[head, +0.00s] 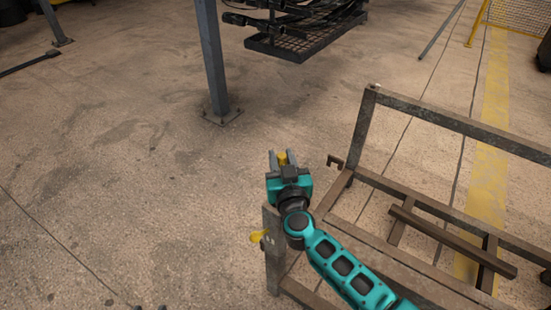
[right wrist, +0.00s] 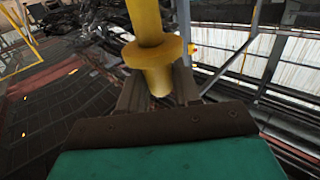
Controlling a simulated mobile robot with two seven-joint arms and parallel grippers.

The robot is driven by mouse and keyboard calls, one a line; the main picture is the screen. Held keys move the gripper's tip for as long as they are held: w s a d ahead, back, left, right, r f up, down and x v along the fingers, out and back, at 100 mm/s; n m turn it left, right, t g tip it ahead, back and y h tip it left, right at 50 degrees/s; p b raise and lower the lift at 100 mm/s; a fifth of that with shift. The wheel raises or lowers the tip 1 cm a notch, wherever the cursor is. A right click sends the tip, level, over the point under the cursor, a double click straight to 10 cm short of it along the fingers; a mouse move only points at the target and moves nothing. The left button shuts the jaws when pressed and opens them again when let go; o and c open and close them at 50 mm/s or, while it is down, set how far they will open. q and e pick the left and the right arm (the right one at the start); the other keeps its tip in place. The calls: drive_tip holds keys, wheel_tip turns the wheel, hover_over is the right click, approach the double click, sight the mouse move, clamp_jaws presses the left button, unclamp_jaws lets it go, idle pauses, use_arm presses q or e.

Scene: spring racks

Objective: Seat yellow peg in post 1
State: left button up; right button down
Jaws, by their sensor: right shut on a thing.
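My right gripper (head: 282,154) is shut on the yellow peg (head: 283,159), just left of the metal rack (head: 365,122). In the right wrist view the yellow peg (right wrist: 150,45) has a wide collar and stands up between the fingers. Its upper end runs out of the picture. A rusty upright post (head: 271,252) of the rack is below the gripper, partly behind my arm, with a second yellow piece (head: 258,236) at its side. I cannot tell which upright is post 1. The peg is apart from the posts in the head view. My left gripper is not in view.
The rack's low rails and a loose-looking bar (head: 452,242) lie under and right of my right arm. A grey column (head: 212,60) stands farther back, near a dark mesh rack (head: 300,45). The concrete floor (head: 110,190) at left is clear.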

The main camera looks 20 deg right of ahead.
drive_tip(key=shift+w+a+f, duration=0.5)
drive_tip(key=shift+a, duration=0.1)
drive_tip(key=shift+s+r+p, duration=0.15)
drive_tip(key=shift+r+p, duration=0.05)
drive_tip(key=shift+p, duration=0.4)
wheel_tip(320, 180, down, 6)
drive_tip(key=b, duration=0.4)
drive_tip(key=shift+b, duration=0.4)
drive_tip(key=shift+p, duration=0.7)
idle(0.9)
wheel_tip(320, 180, down, 7)
drive_tip(key=b, duration=0.6)
idle(2.3)
drive_tip(key=c, duration=0.7)
unclamp_jaws()
drive_tip(key=shift+f, duration=0.15)
